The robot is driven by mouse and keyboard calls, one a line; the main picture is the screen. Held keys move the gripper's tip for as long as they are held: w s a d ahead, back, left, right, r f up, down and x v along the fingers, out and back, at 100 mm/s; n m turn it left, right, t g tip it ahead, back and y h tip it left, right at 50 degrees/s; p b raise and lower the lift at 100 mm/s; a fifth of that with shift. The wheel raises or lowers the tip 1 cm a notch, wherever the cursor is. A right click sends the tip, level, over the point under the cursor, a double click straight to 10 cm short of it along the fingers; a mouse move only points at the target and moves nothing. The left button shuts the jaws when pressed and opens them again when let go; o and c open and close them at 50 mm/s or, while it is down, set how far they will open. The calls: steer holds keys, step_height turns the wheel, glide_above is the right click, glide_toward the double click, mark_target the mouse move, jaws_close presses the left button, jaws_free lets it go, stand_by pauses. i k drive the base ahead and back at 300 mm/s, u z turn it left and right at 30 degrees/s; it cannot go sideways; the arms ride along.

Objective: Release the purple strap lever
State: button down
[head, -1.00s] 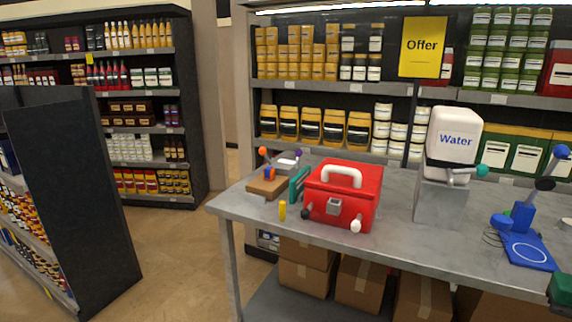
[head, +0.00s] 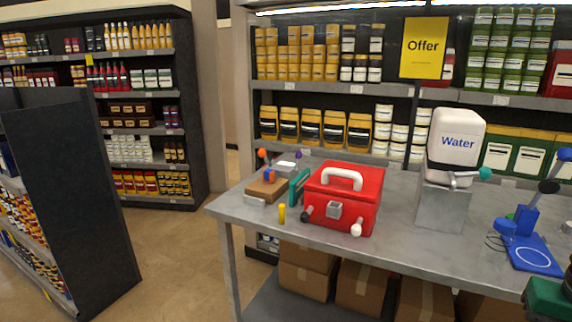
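A small purple ball (head: 298,155), which looks like the knob of the purple strap lever, shows at the back left of the grey table, behind a teal upright plate (head: 299,187). It belongs to or stands beside a small device with a brown base (head: 267,187), a blue block (head: 269,175) and an orange ball (head: 262,153). The strap and the lever's lower part are too small or hidden to tell. My gripper is not in view.
A red case (head: 347,192) with a white handle and a short yellow cylinder (head: 282,213) stand beside the device. A water dispenser (head: 455,140) and a blue device (head: 530,252) are further right on the table (head: 405,240). A dark green object (head: 548,300) is cut off at lower right.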

mark_target(299, 155)
steer(key=u, duration=2.05)
steer(key=i, duration=2.35)
steer(key=z, duration=1.35)
